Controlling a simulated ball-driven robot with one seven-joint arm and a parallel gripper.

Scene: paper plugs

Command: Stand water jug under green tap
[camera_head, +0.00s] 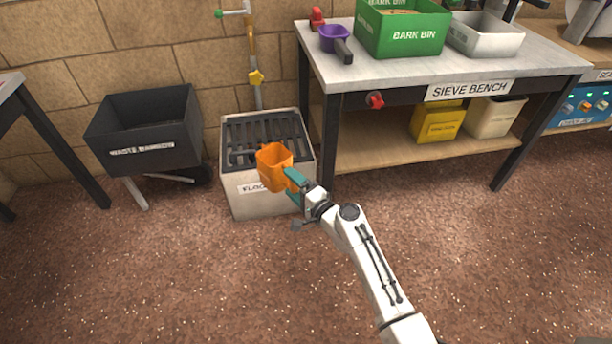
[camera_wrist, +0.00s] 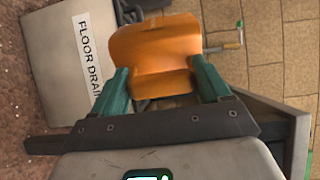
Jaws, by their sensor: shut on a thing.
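The orange water jug (camera_head: 273,168) is held in my gripper (camera_head: 293,180), with its open top facing up in the head view. My teal fingers are shut on it, one on each side in the wrist view (camera_wrist: 160,66). The jug shows in front of the right front part of the floor drain (camera_head: 262,128), a pale box with a dark slatted grate. I cannot tell whether it touches the grate. The green-tipped tap (camera_head: 219,14) sticks out left from the wall pipe, high behind the drain. It also shows in the wrist view (camera_wrist: 239,23).
A black waste barrow (camera_head: 148,130) stands left of the drain. The sieve bench (camera_head: 420,75) stands to the right, with a green bark bin (camera_head: 400,28), a purple scoop (camera_head: 333,38) and a grey tray. The front floor is clear.

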